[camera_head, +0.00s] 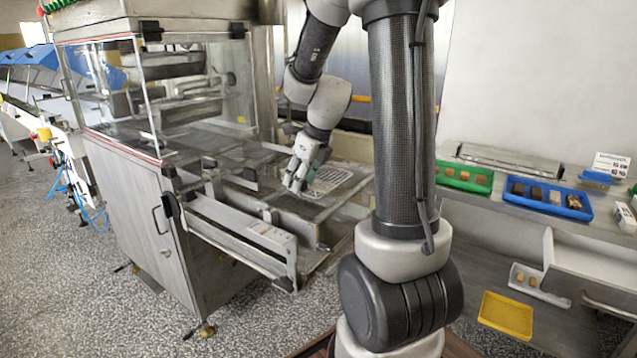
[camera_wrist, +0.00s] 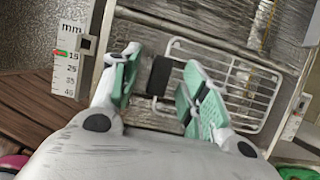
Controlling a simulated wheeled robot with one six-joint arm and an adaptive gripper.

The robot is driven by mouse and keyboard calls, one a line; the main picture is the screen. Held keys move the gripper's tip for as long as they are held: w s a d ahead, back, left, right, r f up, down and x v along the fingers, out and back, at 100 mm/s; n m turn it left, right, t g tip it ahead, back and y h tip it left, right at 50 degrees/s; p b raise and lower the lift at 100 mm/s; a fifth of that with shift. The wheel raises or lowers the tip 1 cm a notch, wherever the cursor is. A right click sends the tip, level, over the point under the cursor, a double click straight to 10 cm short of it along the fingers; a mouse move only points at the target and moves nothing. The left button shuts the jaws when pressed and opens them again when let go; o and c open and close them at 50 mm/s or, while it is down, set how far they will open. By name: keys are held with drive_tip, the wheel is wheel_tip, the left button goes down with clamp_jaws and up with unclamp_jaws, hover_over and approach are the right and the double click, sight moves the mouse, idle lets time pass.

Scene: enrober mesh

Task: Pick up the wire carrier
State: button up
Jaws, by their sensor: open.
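The wire carrier (camera_wrist: 250,84) is a pale wire rack of parallel bars with a dark grip block (camera_wrist: 160,75) at its near end. In the wrist view the block stands between the two green-padded fingers of my gripper (camera_wrist: 157,92), which are apart, with a gap on each side of the block. In the head view my gripper (camera_head: 297,182) is low over the machine's outfeed, and the carrier (camera_head: 333,178) lies just to its right. Whether the carrier touches the surface below is hard to tell.
The enrober machine (camera_head: 135,205) stands left, with clear guard panels. A millimetre scale (camera_wrist: 70,60) stands left in the wrist view. On the right bench are a green tray (camera_head: 463,184), a blue tray (camera_head: 548,208) and, lower, a yellow tray (camera_head: 505,315). The speckled floor in front is clear.

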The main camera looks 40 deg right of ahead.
drive_tip(key=shift+x, duration=0.9)
clamp_jaws()
